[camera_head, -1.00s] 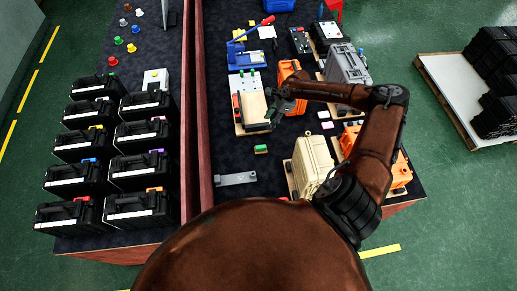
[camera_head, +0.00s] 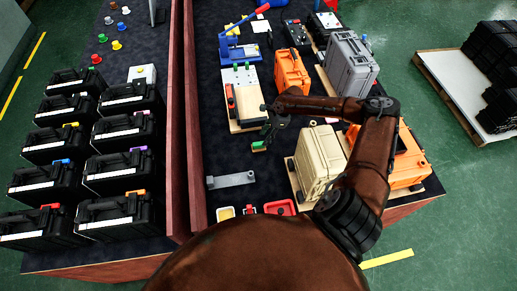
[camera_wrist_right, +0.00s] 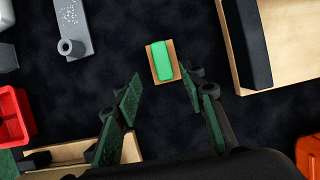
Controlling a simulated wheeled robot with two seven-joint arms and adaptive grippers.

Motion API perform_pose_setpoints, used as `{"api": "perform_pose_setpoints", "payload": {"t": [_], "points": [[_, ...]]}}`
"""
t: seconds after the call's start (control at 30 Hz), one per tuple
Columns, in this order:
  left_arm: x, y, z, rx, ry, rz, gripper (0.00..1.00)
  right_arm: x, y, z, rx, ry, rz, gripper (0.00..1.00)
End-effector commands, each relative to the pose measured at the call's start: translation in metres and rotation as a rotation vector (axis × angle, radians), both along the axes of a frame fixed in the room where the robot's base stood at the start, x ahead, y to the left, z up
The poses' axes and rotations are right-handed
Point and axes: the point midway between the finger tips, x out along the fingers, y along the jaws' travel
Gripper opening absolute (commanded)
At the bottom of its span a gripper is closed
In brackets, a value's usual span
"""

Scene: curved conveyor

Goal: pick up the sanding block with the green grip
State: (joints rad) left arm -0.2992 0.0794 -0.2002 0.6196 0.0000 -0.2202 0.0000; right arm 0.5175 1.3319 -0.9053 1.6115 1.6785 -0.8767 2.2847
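The sanding block lies on the dark mat, with a green grip on a tan base. It shows in the head view (camera_head: 259,146) and in the right wrist view (camera_wrist_right: 162,62). My right gripper (camera_head: 271,133) is close to it in the head view, just above and right of it. In the right wrist view my right gripper (camera_wrist_right: 160,92) is open and empty, its two fingers spread to either side of the block's near end. Whether the fingers are at the block's height cannot be told. My left gripper is not in view.
A wooden board (camera_wrist_right: 293,82) with a dark bar is to the right of the block in the wrist view. A grey metal bracket (camera_head: 231,180) and a red bin (camera_head: 280,207) are nearer me. A beige case (camera_head: 318,158) stands right. Dark mat surrounds the block.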

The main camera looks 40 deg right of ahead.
Motion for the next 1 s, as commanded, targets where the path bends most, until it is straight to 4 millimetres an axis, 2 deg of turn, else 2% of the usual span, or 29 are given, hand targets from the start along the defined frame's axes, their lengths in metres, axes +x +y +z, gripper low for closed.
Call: {"api": "perform_pose_setpoints", "payload": {"t": [0.53,0.83,1.0], "points": [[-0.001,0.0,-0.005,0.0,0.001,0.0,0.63,0.018,0.024,-0.059,0.0,0.0,0.0,0.38],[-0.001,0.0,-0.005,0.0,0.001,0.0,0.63,0.018,0.025,-0.062,0.0,-0.001,0.0,0.37],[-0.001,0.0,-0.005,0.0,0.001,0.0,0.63,0.018,0.025,-0.062,0.0,0.0,-0.001,0.25]]}}
